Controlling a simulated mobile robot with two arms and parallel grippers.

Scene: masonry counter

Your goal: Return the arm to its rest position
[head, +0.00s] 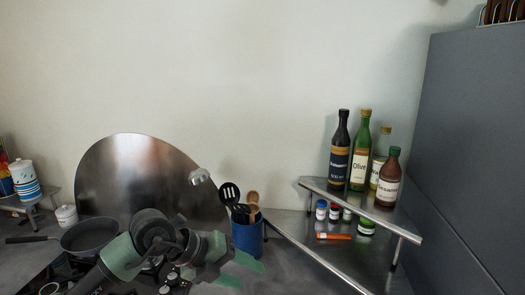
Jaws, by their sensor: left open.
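My left arm comes in from the lower left, green and dark grey, in front of the round metal panel. My left gripper (239,271) is at the bottom centre of the head view. Its two pale green fingers point right and stand apart, with nothing seen between them. It appears just in front of the blue utensil pot (247,238); whether it touches the pot I cannot tell. My right gripper does not show.
A dark frying pan (90,235) lies left of my arm, before the metal panel (110,175). A small shelf (400,226) at right bears several bottles, with small jars below. A tall grey cabinet (470,150) closes the right side. The wall above is bare.

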